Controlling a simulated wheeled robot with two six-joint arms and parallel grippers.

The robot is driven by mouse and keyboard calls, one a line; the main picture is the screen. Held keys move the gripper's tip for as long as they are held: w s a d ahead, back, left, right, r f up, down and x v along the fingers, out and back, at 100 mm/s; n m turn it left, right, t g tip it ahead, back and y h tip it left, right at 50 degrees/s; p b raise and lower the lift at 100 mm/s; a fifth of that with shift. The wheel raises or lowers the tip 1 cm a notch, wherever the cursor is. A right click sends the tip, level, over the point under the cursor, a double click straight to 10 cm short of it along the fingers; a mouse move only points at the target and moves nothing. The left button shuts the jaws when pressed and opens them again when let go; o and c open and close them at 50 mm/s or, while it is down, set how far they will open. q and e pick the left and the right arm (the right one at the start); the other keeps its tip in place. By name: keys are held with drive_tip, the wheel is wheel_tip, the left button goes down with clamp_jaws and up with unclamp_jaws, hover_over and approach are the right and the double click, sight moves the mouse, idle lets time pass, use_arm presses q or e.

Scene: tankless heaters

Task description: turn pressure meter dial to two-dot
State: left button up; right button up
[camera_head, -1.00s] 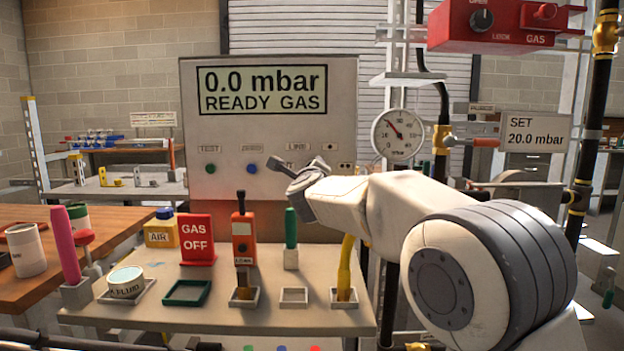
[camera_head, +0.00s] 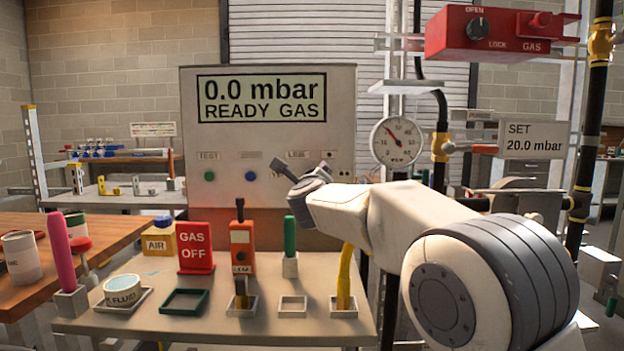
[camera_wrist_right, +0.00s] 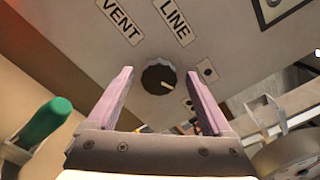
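The pressure meter (camera_head: 230,150) is a grey panel with a screen reading "0.0 mbar READY GAS". Its dial (camera_wrist_right: 159,77) is a dark round knob with a pale pointer line toward the lower right in the right wrist view. Labels VENT and LINE lie above it, and small plates with dot marks (camera_wrist_right: 206,68) lie to its right; I cannot count the dots. My right gripper (camera_wrist_right: 158,92) is open, its fingers on either side of the dial in view, with no clear contact. In the head view the right gripper (camera_head: 303,172) covers the dial. My left gripper is not in view.
A bench (camera_head: 110,322) below the panel holds a red GAS OFF sign (camera_head: 195,248), an orange detector (camera_head: 242,247), a green-handled tool (camera_head: 290,236) and a yellow tool (camera_head: 344,275). A round gauge (camera_head: 397,141) and a red gas box (camera_head: 500,32) are at right.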

drive_tip(key=s+b, duration=0.1)
drive_tip(key=s, duration=0.9)
drive_tip(key=shift+s, duration=0.25)
drive_tip(key=shift+s, duration=0.1)
